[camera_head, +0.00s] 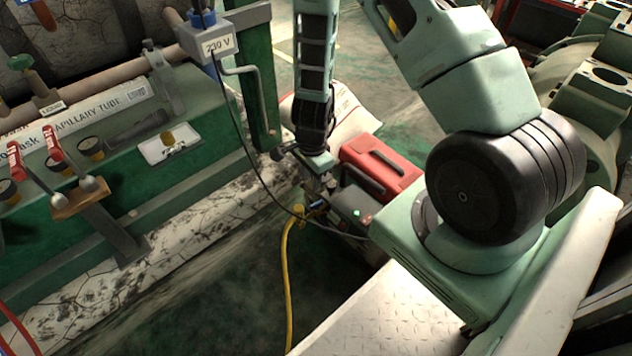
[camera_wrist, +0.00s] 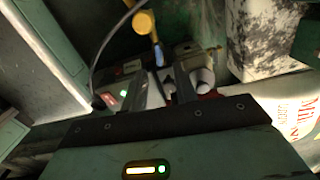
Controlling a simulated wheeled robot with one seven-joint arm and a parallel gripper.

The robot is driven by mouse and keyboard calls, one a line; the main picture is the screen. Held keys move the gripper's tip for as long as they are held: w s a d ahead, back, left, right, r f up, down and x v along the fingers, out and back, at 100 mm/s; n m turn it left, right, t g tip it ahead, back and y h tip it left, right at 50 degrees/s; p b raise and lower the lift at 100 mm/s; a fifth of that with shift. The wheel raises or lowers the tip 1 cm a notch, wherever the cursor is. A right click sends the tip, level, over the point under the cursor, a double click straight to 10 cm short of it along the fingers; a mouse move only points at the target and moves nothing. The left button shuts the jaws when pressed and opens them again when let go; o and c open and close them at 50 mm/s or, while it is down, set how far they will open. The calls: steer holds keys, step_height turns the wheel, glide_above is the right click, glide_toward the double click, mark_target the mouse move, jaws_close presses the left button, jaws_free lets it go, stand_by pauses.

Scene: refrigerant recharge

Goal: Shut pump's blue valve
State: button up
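The pump (camera_head: 380,168) stands on the floor below my arm, with a red top, a dark handle and a grey end with a small green light. Its grey end also shows in the wrist view (camera_wrist: 118,92). The blue valve (camera_head: 318,204) is a small blue piece beside the yellow hose fitting; it shows in the wrist view (camera_wrist: 159,54) just past my fingertips. My gripper (camera_wrist: 168,76) points down at this end of the pump. Its two fingers are apart, with nothing clearly held between them. Whether a finger touches the valve cannot be told.
A yellow hose (camera_head: 287,265) runs from the pump across the floor. A black cable hangs from the 230 V box (camera_head: 218,45) to the pump. A green bench (camera_head: 120,190) with red-handled valves stands at left. A white printed sack (camera_head: 345,110) lies behind the pump.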

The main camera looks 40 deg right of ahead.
mark_target(316, 203)
steer(key=shift+s+d+f+m+b, duration=0.2)
steer(key=shift+d+f, duration=0.15)
steer(key=shift+f, duration=0.15)
steer(key=shift+s+d+f+m+b, duration=0.1)
steer(key=shift+d+f+m, duration=0.15)
steer(key=shift+f, duration=0.2)
step_height(316, 203, down, 8)
steer(key=b, duration=0.8)
jaws_close()
steer(key=shift+f, duration=0.1)
stand_by(0.5)
